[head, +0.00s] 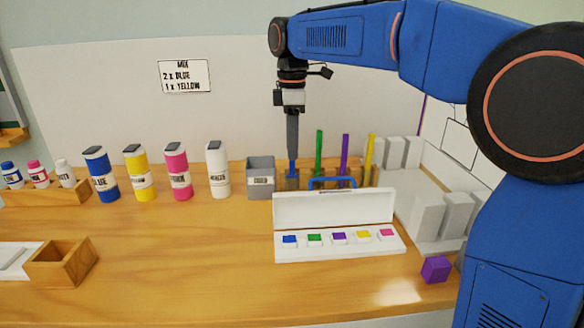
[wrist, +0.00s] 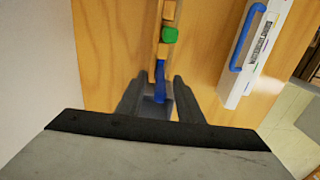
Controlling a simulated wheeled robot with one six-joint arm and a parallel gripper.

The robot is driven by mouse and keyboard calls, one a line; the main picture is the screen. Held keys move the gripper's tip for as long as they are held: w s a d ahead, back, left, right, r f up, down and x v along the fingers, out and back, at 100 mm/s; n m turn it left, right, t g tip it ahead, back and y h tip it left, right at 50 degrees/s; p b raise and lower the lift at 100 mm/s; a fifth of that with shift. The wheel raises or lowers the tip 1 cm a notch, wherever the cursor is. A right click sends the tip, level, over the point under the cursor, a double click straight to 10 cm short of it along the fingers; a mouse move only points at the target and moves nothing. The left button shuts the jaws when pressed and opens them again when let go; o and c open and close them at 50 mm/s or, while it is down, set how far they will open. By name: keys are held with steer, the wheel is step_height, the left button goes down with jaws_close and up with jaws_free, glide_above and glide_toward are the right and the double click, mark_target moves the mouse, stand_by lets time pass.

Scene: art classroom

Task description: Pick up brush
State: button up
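A blue brush (wrist: 160,82) stands at the near end of the wooden brush rack (wrist: 166,12) in the wrist view. My gripper (wrist: 159,88) points down with its two dark fingers apart, one on each side of the blue brush, with gaps visible. In the head view my gripper (head: 292,172) is low at the rack's left end, and a bit of the blue brush (head: 291,166) shows at the fingers. A green brush (head: 319,155), a purple brush (head: 344,155) and a yellow brush (head: 368,155) stand upright to the right. The blue brush's lower part is hidden.
A grey cup (head: 261,180) stands just left of my gripper. An open white paint box (head: 333,210) with a blue handle lies in front of the rack. Several paint bottles (head: 178,172) stand at left. A purple cube (head: 435,269) lies at right. The front middle table is clear.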

steer(key=shift+f, duration=0.55)
jaws_close()
